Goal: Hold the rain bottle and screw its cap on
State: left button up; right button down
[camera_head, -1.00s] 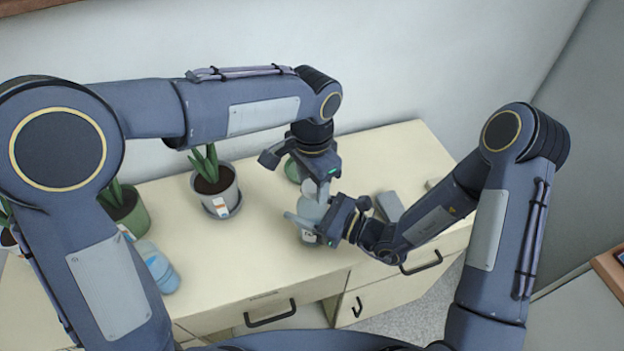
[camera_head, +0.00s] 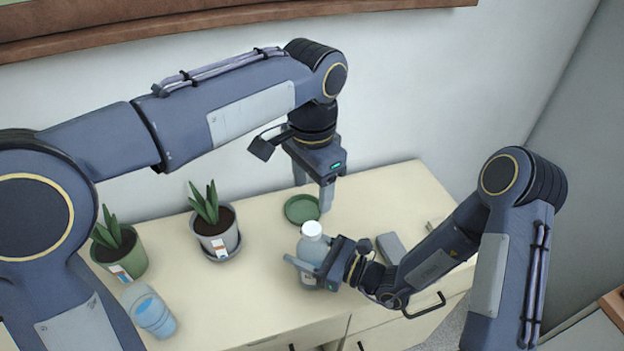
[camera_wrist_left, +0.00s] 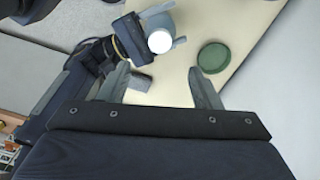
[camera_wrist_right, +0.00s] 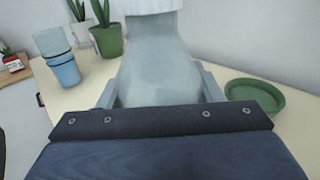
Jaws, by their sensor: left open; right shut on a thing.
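The rain bottle (camera_head: 310,252) is a translucent grey-blue bottle standing upright near the table's front edge. Its white cap (camera_head: 312,228) sits on top; how tightly it is threaded cannot be told. My right gripper (camera_head: 312,268) is shut around the bottle's body from the right; the right wrist view shows the bottle (camera_wrist_right: 155,65) between its fingers, with the white cap's lower edge at the top. My left gripper (camera_head: 313,187) is open and empty, raised above and behind the bottle. The left wrist view shows the cap (camera_wrist_left: 160,41) beyond the open fingers, apart from them.
A green saucer (camera_head: 302,209) lies behind the bottle. A plant in a grey pot (camera_head: 215,238), one in a green pot (camera_head: 122,255) and a blue cup (camera_head: 150,309) stand left. A grey block (camera_head: 391,247) lies right. The table (camera_head: 245,290) is clear left of the bottle.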

pick_arm(q)
jog(key=shift+r, duration=0.6)
pick_arm(e)
jog(key=shift+c, duration=1.6)
grip_release()
pick_arm(q)
jog(key=shift+f, duration=0.1)
pick_arm(e)
jog(key=shift+d, duration=0.1)
jog(key=shift+s+d, duration=0.2)
jog(key=shift+d, duration=0.15)
pick_arm(q)
jog(key=shift+f+b, duration=0.85)
pick_arm(e)
jog(key=v, duration=0.7)
